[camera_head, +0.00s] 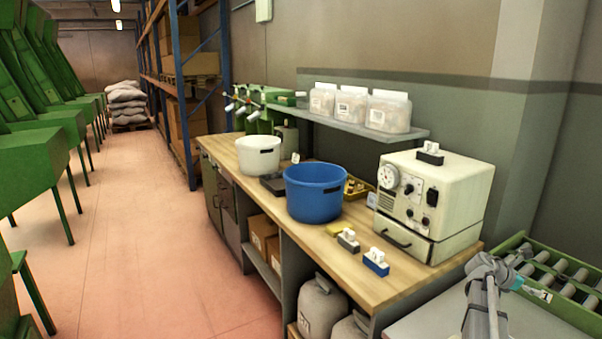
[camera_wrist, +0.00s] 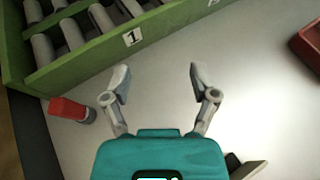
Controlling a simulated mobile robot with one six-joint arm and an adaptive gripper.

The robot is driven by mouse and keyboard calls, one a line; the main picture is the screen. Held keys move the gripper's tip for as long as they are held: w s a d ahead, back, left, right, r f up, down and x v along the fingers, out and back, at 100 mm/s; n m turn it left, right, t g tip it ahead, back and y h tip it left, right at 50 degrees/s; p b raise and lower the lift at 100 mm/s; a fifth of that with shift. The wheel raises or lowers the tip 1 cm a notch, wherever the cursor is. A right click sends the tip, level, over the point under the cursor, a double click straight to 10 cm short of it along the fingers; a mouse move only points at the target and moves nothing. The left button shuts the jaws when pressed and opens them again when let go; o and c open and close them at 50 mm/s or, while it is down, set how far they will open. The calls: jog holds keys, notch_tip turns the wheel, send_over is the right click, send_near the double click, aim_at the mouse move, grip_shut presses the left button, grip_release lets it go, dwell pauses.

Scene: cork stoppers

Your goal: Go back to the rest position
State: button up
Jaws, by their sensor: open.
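My gripper (camera_wrist: 158,84) is open and empty in the wrist view, with its two fingers spread over a bare pale surface (camera_wrist: 220,65). In the head view my arm shows at the lower right, over the pale table (camera_head: 535,325) beside the green roller crate. The fingertips are too small to make out clearly there. No cork stopper can be made out in either view.
A green crate with rollers, marked 1 (camera_wrist: 133,37), lies ahead of my gripper. A red-capped object (camera_wrist: 70,110) is left, a red tray (camera_wrist: 308,42) right. The wooden bench holds a blue bucket (camera_head: 313,195), a white bucket (camera_head: 258,158) and a cream machine (camera_head: 435,205).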

jog(key=a+f+m+y, duration=0.2)
jog(key=a+m, duration=0.1)
jog(key=a, duration=0.6)
jog(key=a+f+m+t+y, duration=0.1)
jog(key=a+f+m+y, duration=0.1)
jog(key=a, duration=0.7)
jog(key=a+f+m+t+y, duration=0.1)
jog(key=a+f+m, duration=0.3)
jog(key=a, duration=0.5)
jog(key=shift+w+a+f+y, duration=0.1)
jog(key=shift+w+a+y, duration=0.25)
jog(key=shift+y, duration=0.45)
jog(key=s+a+f+m+y, duration=0.1)
jog(key=s+a+m+y, duration=0.15)
jog(key=a, duration=0.65)
jog(key=s+a+f+m+y+b, duration=0.1)
jog(key=s+a+f+m+y, duration=0.15)
jog(key=a, duration=0.55)
jog(key=s+a+f+m+y, duration=0.1)
jog(key=s+a+m+y, duration=0.15)
jog(key=a, duration=0.65)
jog(key=s+f+g+b, duration=0.1)
jog(key=s+f+b, duration=0.3)
jog(key=f+b, duration=0.5)
notch_tip(320, 180, up, 19)
jog(key=p, duration=1.9)
jog(key=shift+w+r+m+h, duration=0.25)
jog(key=shift+m+h, duration=0.1)
jog(key=shift+m, duration=0.1)
